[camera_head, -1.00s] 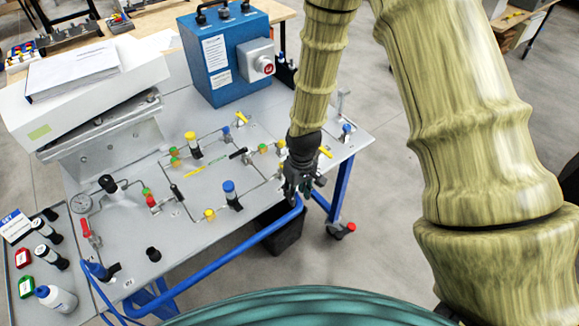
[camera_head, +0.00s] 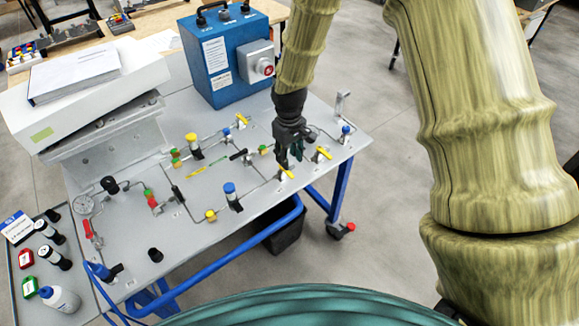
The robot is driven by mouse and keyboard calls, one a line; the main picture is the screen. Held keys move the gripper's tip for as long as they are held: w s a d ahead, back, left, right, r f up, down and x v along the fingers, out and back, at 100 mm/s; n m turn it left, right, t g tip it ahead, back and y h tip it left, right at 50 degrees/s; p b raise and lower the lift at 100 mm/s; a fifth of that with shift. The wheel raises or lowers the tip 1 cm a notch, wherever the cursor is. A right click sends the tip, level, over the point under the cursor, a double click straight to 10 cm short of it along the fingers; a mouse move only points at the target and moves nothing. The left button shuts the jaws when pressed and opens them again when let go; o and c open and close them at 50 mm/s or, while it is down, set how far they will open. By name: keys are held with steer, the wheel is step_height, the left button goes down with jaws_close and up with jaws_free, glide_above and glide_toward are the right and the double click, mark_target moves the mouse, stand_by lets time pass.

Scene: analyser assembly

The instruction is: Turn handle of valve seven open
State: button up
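The grey panel table (camera_head: 215,260) carries a pipe network with several small valves. Yellow lever handles show at the back (camera_head: 241,119), near the right end (camera_head: 323,154) and near the front right (camera_head: 287,173). No valve number is readable, so I cannot tell which is valve seven. My gripper (camera_head: 290,160) points down over the right part of the panel, just above and behind the front right yellow handle and left of the right end one. Its fingers are small and dark; whether they touch a handle or are apart is unclear.
A blue box (camera_head: 228,75) with a red knob stands behind my gripper. A blue-topped cylinder (camera_head: 231,195) and a yellow-topped one (camera_head: 192,142) rise from the panel. A white case (camera_head: 75,95) fills the back left. The panel's right edge is close to the gripper.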

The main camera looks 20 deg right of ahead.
mark_target(289, 173)
steer(key=shift+f+p, duration=0.9)
steer(key=shift+f, duration=2.25)
jaws_close()
